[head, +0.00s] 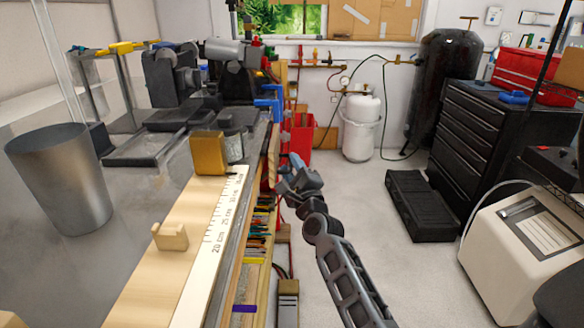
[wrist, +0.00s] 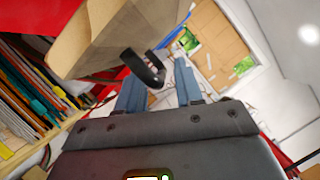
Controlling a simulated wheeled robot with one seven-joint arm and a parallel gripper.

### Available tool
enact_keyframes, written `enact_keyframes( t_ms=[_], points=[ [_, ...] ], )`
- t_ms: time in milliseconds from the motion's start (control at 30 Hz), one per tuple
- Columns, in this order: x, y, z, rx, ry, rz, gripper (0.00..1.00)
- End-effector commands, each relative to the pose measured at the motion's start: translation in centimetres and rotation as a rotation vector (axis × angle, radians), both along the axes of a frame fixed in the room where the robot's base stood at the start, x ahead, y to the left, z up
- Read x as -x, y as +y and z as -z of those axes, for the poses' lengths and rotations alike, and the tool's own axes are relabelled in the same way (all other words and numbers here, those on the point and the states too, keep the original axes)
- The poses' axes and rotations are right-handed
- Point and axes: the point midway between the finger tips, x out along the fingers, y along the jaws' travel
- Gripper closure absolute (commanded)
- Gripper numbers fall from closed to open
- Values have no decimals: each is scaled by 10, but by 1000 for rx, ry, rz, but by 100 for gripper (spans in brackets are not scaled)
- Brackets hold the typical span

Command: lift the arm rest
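My gripper (head: 297,162) is beside the right edge of the workbench, over the floor, apart from the wooden board (head: 175,236) with the printed ruler. In the wrist view its two blue-grey fingers (wrist: 158,74) stand apart with nothing clearly held. A black curved handle-like piece (wrist: 152,68) shows near the fingertips, beside a tan panel (wrist: 115,35); I cannot tell whether it touches a finger. Which part is the arm rest is not certain. A small wooden block (head: 170,237) and a yellow-brown block (head: 208,154) sit on the ruler board.
A metal cup (head: 62,180) stands on the bench (head: 135,190) at left. Shelves of coloured rods (head: 260,228) lie under the bench edge. A black tool cabinet (head: 478,120), black case (head: 420,205) and beige machine (head: 520,240) stand at right. The floor between (head: 390,265) is clear.

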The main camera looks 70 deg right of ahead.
Motion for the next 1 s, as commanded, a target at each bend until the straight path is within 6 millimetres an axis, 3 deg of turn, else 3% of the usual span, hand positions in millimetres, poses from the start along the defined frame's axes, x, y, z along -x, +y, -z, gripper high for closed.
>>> enact_keyframes(
  t_ms=[367,1000],
  points=[
    [0,0,0,-1,1,-1,100],
    [0,0,-1,6,16,-3,100]
  ],
)
